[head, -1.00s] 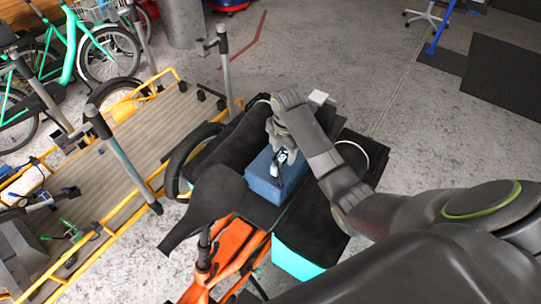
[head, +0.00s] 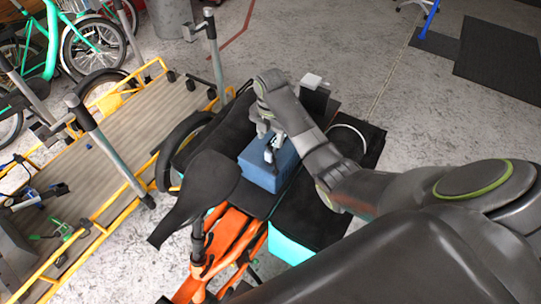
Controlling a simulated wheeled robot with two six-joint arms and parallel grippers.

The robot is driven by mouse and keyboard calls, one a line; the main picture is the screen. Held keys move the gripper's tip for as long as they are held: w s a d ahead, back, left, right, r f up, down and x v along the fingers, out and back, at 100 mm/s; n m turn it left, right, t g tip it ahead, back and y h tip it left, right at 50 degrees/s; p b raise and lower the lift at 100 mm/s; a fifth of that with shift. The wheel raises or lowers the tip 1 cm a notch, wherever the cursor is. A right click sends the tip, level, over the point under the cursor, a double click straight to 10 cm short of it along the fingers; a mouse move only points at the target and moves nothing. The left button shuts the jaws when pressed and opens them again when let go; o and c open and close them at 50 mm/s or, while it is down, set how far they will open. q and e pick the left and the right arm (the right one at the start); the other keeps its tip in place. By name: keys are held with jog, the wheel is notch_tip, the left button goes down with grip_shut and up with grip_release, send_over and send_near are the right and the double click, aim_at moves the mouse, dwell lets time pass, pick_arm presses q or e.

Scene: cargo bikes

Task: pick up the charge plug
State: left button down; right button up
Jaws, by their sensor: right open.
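A blue box (head: 262,172) sits on the black rear part of an orange cargo bike (head: 232,240). A small dark piece (head: 271,153), which looks like the charge plug, is at the top of the blue box, partly hidden by my fingers. My right gripper (head: 268,136) comes in from the right and points down over the box. Its jaws are open around or just above the dark piece; I cannot tell whether they touch it. My left gripper is not in view.
A black saddle (head: 205,185) is just left of the box. A white block (head: 312,80) on a dark post stands behind my right wrist. A yellow-framed cart with a wooden deck (head: 120,130) fills the left.

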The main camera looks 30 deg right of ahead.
aim_at(271, 147)
jog(key=shift+w+d+f+p, duration=0.1)
jog(key=shift+f+p, duration=0.2)
jog(key=shift+f, duration=3.55)
grip_shut()
notch_tip(271, 147, up, 10)
jog(key=shift+r, duration=0.1)
